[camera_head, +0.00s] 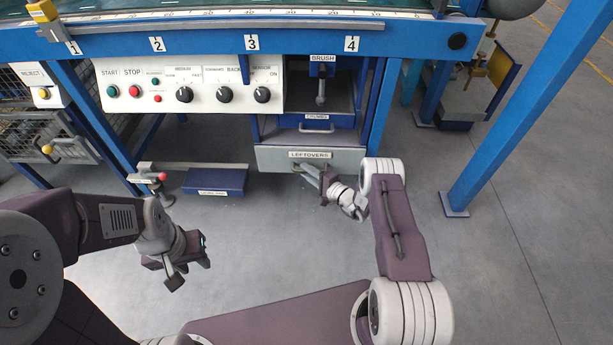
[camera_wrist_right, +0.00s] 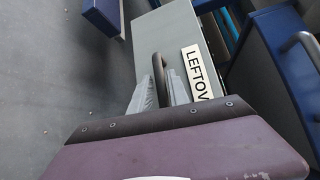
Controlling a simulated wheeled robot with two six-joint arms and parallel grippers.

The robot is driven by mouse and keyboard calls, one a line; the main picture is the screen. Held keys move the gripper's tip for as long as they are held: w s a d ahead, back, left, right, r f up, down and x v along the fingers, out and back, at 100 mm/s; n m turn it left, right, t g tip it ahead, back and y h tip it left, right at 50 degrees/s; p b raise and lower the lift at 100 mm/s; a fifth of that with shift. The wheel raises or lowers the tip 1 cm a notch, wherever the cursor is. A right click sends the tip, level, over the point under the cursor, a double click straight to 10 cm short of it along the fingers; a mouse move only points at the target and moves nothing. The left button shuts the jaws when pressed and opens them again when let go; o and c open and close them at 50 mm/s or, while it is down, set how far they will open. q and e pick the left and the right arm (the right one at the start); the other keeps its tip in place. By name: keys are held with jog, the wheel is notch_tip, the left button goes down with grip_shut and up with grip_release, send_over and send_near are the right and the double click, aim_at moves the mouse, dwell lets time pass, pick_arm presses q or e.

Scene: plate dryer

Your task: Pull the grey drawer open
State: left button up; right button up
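The grey drawer (camera_head: 270,158) has a LEFTOVERS label and sits below a blue drawer under the table. My right gripper (camera_head: 304,172) is at the drawer front. In the wrist view its two fingers (camera_wrist_right: 161,82) stand on either side of the handle, with a gap between them, so it looks open around the handle. My left gripper (camera_head: 190,272) is low at the left, fingers apart and empty, away from the drawer.
A blue drawer (camera_head: 318,138) with its own handle is directly above. A blue box (camera_head: 216,180) stands out low to the left. A blue table leg (camera_head: 382,110) is right of the drawer. The floor (camera_head: 330,235) in front is clear except for my arms.

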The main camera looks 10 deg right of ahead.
jog(key=shift+w+a, duration=0.1)
jog(key=shift+w, duration=0.1)
grip_shut()
dwell(1.3)
